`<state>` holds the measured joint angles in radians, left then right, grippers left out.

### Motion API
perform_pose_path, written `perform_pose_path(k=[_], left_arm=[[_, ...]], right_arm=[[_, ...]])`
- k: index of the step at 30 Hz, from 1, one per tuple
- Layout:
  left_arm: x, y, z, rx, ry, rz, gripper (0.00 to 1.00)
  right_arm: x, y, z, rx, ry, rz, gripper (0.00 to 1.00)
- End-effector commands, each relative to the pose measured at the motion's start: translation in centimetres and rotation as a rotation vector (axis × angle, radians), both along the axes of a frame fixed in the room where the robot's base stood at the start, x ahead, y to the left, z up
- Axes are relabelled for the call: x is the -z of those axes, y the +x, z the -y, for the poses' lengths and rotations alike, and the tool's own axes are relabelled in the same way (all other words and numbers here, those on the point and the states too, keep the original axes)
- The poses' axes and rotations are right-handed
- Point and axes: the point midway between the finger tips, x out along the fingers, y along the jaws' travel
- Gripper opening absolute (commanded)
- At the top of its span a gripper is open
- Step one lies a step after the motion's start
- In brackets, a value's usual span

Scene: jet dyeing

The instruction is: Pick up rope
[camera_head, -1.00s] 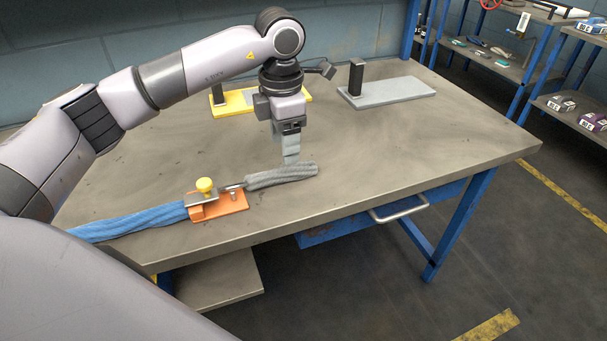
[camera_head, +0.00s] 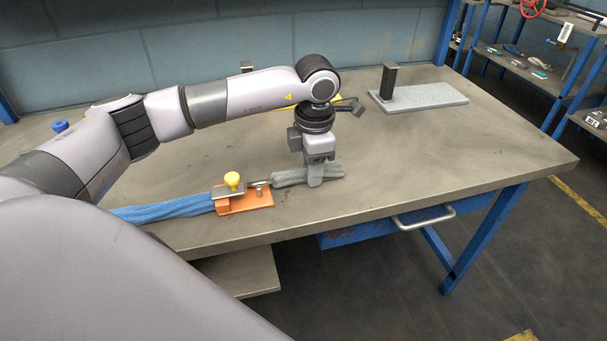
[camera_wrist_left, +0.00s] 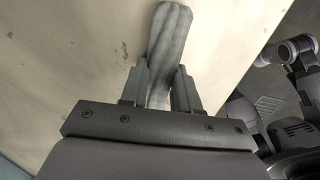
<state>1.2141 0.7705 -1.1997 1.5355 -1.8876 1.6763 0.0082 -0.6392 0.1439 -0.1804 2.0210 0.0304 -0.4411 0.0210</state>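A grey rope (camera_head: 291,178) lies on the table, sticking out to the right of an orange clamp block (camera_head: 246,203) with a yellow knob (camera_head: 232,179). A blue rope (camera_head: 165,211) runs left from the block. My left gripper (camera_head: 316,176) points down at the grey rope near its free end, with its fingers on either side of it. In the left wrist view, the grey rope (camera_wrist_left: 168,45) passes between the fingers (camera_wrist_left: 160,80), which stand apart. Firm contact with the rope does not show. My right gripper is not in view.
The workbench (camera_head: 430,160) is clear to the right of the rope. A grey plate with a dark upright block (camera_head: 425,95) stands at the back right. A yellow base is mostly hidden behind my left arm. A blue drawer (camera_head: 372,232) hangs under the front edge. Shelves stand beyond.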

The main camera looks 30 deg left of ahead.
Motion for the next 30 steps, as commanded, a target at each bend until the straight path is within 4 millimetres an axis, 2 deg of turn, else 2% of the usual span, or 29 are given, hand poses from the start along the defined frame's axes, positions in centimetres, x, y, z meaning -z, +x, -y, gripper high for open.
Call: perform_pose_path(k=[1,2,3,11,17,23,30], left_arm=[[0.0,0.0,0.0,0.0,-0.001,-0.001,0.12],[0.0,0.0,0.0,0.0,-0.001,-0.001,0.03],[0.0,0.0,0.0,0.0,-0.001,-0.001,0.0],[-0.1,0.0,0.0,0.0,-0.001,0.002,0.0],[-1.4,0.1,0.0,0.0,-0.002,0.004,0.0],[-5.0,0.1,0.1,-0.001,-0.002,0.006,0.0],[-12.0,0.1,0.1,0.0,-0.003,0.007,0.0]], right_arm=[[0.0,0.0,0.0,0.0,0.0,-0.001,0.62],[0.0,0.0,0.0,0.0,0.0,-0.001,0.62],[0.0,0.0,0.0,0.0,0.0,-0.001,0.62],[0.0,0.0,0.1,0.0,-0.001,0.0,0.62],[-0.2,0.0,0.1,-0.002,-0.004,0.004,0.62],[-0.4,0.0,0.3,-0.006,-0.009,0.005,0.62],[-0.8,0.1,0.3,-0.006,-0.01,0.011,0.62]])
